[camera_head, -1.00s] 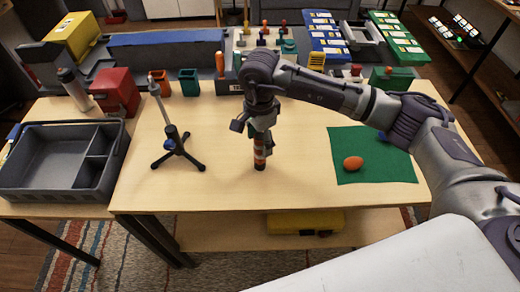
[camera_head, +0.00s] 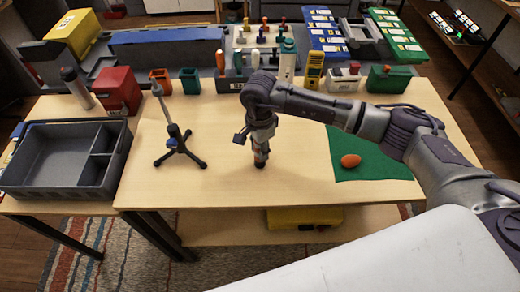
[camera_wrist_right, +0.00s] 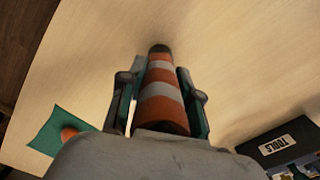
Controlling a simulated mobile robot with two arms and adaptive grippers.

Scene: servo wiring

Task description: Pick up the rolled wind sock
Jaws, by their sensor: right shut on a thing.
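The rolled wind sock (camera_wrist_right: 160,95) has orange and white bands and a dark end. In the right wrist view it lies between the two fingers of my right gripper (camera_wrist_right: 162,105), which is shut on it. In the head view the gripper (camera_head: 261,146) points down over the table, and the lower end of the sock (camera_head: 260,160) shows beneath it, at or just above the wood; I cannot tell if it touches. My left gripper is not in view.
A stand with a tripod base (camera_head: 180,150) is left of the gripper. A grey bin (camera_head: 50,190) sits at the far left. A green mat (camera_head: 350,140) with an orange egg-shaped thing (camera_head: 350,160) lies right. Cups, boxes and a tool rack line the back.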

